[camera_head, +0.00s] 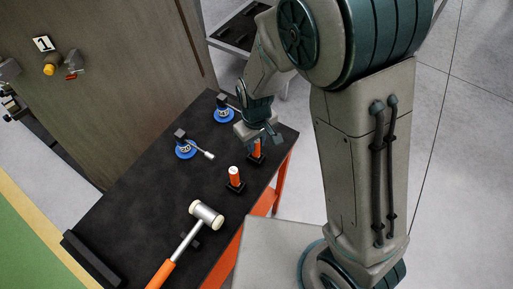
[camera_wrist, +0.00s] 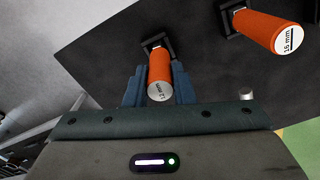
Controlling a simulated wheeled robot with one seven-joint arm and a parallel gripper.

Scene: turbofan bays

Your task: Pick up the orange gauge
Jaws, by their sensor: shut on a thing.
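Two orange cylindrical gauges stand in black holders on the dark bench. One gauge (camera_head: 257,147) is at my gripper (camera_head: 262,138). In the wrist view this gauge (camera_wrist: 159,70) sits between the two blue-grey fingers of my gripper (camera_wrist: 158,90), which are shut on it. Its pale end face has a size mark ending in "2 mm"; the first digit is hard to read. Its far end is at a black square holder (camera_wrist: 156,42); I cannot tell whether it is still seated. The other gauge (camera_head: 235,175), marked "16 mm" in the wrist view (camera_wrist: 268,30), stands free in its own holder.
The dark bench top (camera_head: 130,205) also holds a mallet (camera_head: 207,213) with an orange handle and two blue-based tools (camera_head: 186,150) (camera_head: 224,114). A brown panel (camera_head: 110,80) rises behind the bench.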

